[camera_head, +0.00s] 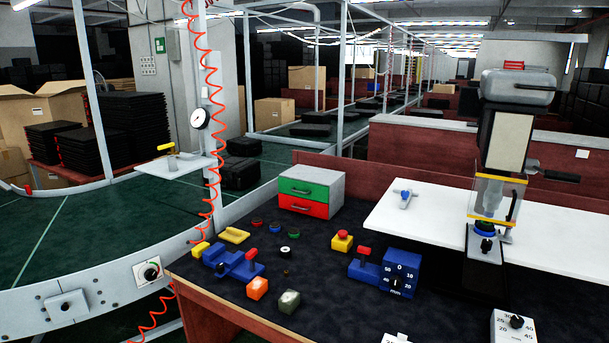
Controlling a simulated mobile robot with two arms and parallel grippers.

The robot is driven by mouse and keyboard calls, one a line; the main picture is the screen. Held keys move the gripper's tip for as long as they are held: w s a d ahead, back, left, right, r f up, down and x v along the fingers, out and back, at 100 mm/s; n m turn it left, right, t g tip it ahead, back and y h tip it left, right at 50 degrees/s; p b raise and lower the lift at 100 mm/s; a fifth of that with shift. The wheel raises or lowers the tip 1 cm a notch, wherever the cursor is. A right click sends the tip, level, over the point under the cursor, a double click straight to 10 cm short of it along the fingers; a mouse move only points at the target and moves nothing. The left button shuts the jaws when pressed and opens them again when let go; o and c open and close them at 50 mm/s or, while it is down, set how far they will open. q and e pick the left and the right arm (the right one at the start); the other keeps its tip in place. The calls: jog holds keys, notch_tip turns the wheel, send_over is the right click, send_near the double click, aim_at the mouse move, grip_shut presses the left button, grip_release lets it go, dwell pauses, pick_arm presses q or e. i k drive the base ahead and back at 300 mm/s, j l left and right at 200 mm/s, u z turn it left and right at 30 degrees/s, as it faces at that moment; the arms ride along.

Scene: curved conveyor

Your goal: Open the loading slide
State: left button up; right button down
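No part is clearly marked as the loading slide. On the dark bench top stand a blue fixture with a red knob (237,265) at left centre and a blue block with a numbered dial (400,279) at right centre. A second red-knobbed blue piece (365,268) sits against the left side of the dial block. At the right stands a grey and black press-like machine (507,140) with a clear, yellow-edged front guard (490,198). I cannot tell whether any slide is open or shut. Neither of my grippers shows in this view.
A drawer box with green and red fronts (312,191) stands at the back of the bench. A yellow box with a red button (342,241), an orange block (257,288) and a grey-green block (289,301) stand nearby. A white board (430,215) lies behind, and the curved conveyor (70,240) runs at left.

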aim_at(492, 238)
jog(key=z, duration=1.3)
